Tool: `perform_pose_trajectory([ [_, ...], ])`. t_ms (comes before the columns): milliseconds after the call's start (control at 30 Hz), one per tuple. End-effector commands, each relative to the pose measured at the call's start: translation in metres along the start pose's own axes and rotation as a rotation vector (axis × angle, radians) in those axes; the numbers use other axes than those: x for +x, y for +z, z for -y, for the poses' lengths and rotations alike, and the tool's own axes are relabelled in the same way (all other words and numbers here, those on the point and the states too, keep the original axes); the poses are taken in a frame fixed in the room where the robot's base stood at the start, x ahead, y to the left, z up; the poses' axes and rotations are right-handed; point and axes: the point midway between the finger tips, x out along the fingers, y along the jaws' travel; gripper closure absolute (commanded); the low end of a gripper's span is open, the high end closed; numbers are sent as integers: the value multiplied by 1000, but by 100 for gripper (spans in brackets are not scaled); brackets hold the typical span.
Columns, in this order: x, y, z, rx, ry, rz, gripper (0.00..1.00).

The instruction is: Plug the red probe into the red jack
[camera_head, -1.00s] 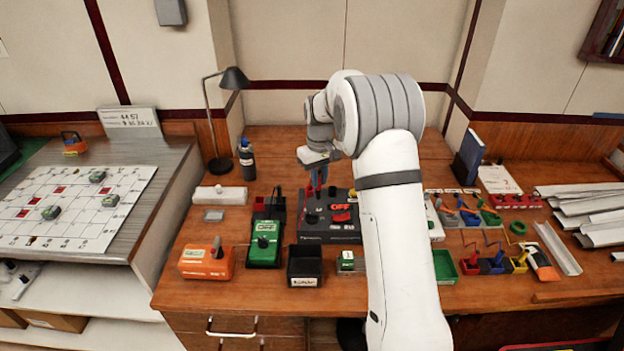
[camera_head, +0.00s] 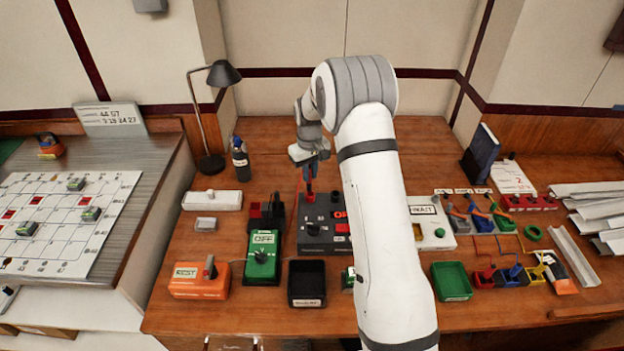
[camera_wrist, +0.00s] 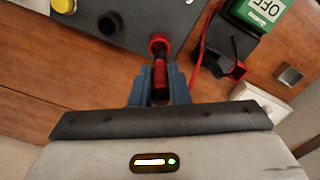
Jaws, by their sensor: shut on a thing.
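My gripper (camera_head: 312,184) is above the back left part of the dark grey box (camera_head: 318,239). Its blue fingers (camera_wrist: 160,90) are shut on the red probe (camera_wrist: 160,75), which also shows as a red piece below the fingers in the head view (camera_head: 308,195). In the wrist view the probe points at a red ring (camera_wrist: 158,40) on the grey box, which looks like the red jack. The probe's tip overlaps the ring; I cannot tell whether it is inside it. A red lead (camera_wrist: 203,50) runs beside the probe.
The green OFF meter (camera_head: 262,258) and the red and black holder (camera_head: 267,212) stand left of the box. A black tray (camera_head: 306,283) is in front. In the wrist view a black post (camera_wrist: 108,25) and a yellow one (camera_wrist: 63,5) are on the box.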

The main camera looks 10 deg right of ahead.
Motion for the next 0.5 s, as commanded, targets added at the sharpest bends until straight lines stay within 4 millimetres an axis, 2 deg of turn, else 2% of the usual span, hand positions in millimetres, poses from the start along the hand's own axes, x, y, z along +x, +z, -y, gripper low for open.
perform_pose_trajectory([
  [267,34,2,-2,4,-1,3,100],
  [500,36,1,-3,5,0,1,100],
])
